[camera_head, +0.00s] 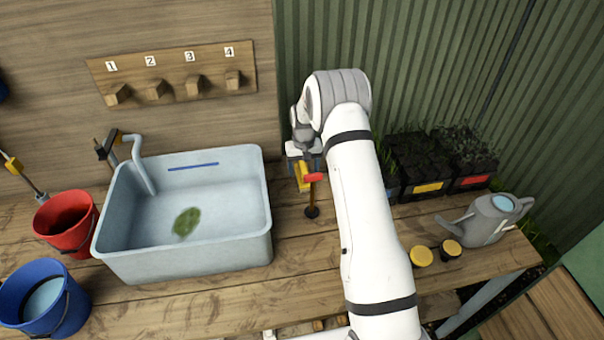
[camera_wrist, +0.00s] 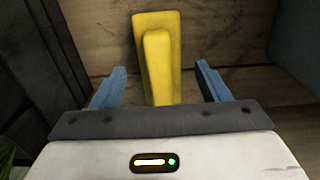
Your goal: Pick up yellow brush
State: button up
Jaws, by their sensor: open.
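The yellow brush (camera_wrist: 160,50) shows in the wrist view as a yellow block with a raised narrower handle. It lies between the two blue fingers of my gripper (camera_wrist: 161,68), with a gap on each side. My gripper is open and holds nothing. In the head view a bit of yellow that looks like the brush (camera_head: 304,182) shows beside the end of my arm. My arm hides much of that spot, and I cannot tell there how high the fingers are above the bench.
A grey-blue sink (camera_head: 255,235) stands left of my arm. A thin dark-ended stick (camera_head: 312,211) is just below the gripper area. Plant trays (camera_head: 427,187), a watering can (camera_head: 490,222) and two yellow-lidded jars (camera_head: 421,257) are on the right. Red (camera_head: 72,238) and blue (camera_head: 65,315) buckets are far left.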

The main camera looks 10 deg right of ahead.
jog(key=shift+f, duration=1.4)
jog(key=shift+c, duration=0.2)
jog(key=c, duration=1.1)
